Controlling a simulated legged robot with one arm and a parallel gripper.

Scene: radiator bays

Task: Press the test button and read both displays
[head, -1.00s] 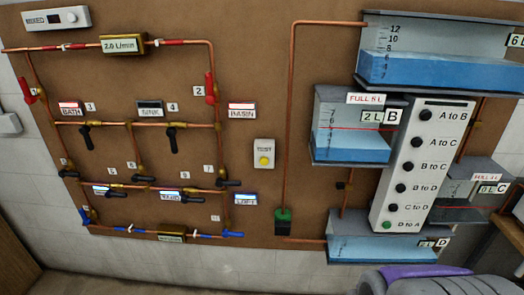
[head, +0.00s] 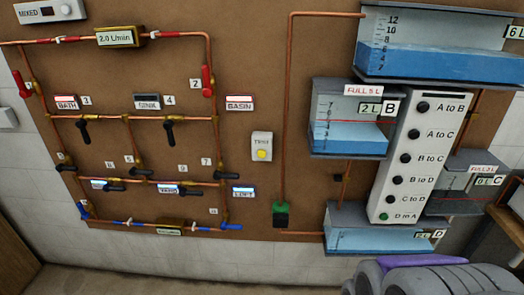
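The test button (head: 262,155) is a yellow round button on a small white plate labelled TEST, mounted mid-board. The upper display (head: 120,37) is a brass-framed box on the top copper pipe and reads 2.0 L/min. The lower display (head: 170,228) is a similar brass box on the bottom pipe, between blue-marked sections; its text is too small to read. My gripper is not in view, and nothing touches the button.
The brown board holds copper pipes with red, black and blue valve handles. To the right are water tanks and a white panel (head: 408,150) of transfer buttons from A to B down to D to A. A grey ridged shape with purple (head: 425,275) fills the bottom right.

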